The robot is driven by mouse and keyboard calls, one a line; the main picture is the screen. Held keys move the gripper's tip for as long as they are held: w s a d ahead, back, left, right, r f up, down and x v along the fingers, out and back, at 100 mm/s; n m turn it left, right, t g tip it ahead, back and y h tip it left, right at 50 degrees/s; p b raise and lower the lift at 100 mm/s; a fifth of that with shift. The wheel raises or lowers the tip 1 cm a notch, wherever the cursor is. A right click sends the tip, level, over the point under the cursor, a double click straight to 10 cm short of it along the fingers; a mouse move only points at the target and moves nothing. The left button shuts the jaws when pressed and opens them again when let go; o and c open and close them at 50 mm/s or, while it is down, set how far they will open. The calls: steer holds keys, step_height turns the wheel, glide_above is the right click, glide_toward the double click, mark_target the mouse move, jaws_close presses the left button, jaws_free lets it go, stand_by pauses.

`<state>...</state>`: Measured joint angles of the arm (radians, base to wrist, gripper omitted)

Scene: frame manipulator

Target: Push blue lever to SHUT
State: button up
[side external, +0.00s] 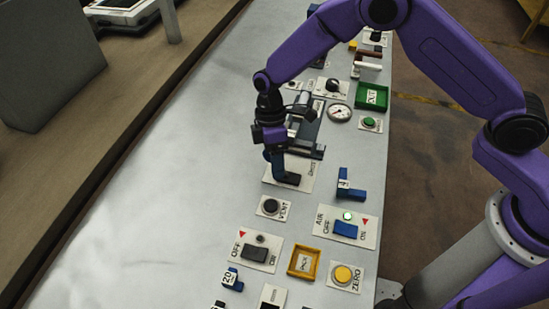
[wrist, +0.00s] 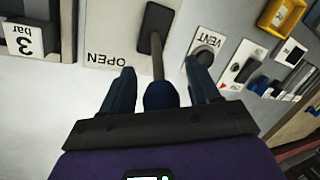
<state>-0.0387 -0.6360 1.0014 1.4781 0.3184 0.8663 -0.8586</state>
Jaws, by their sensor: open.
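The blue lever shows in the wrist view as a round blue knob (wrist: 160,95) on a thin rod rising from a black slotted base (wrist: 155,28). Its plate (wrist: 98,48) carries the word OPEN, upside down, left of the base. No SHUT label is readable. My gripper (wrist: 161,82) is open, with one finger on each side of the knob. I cannot tell whether either finger touches it. In the side view my gripper (side external: 277,163) is low over the lever's pale plate (side external: 301,190) and hides most of the lever.
A black VENT knob (side external: 270,206) sits close to the lever plate, and beside the right finger in the wrist view. A blue block (side external: 350,186) and the AIR switch (side external: 346,229) stand right of it. The panel's left side is bare.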

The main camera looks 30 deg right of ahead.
jaws_close()
steer(key=shift+s+r, duration=0.1)
steer(key=shift+s+d+r+t+y, duration=0.2)
steer(key=shift+s+d+t+y, duration=0.15)
steer(key=shift+t+y, duration=0.2)
steer(key=shift+s+d+r+t+y, duration=0.2)
steer(key=shift+d+t+y, duration=0.1)
steer(key=shift+t+y, duration=0.25)
steer(key=shift+s+d+r+n+t+y, duration=0.1)
steer(key=shift+s+d+n+t+y, duration=0.2)
steer(key=shift+t+y, duration=0.35)
steer(key=shift+s+d+r+n+t+y, duration=0.1)
steer(key=shift+s+d+t+y, duration=0.3)
steer(key=shift+t+y, duration=0.2)
steer(key=shift+s+d+y, duration=0.1)
steer(key=shift+s+y, duration=0.05)
steer(key=shift+y, duration=0.1)
jaws_free()
steer(key=shift+f, duration=0.1)
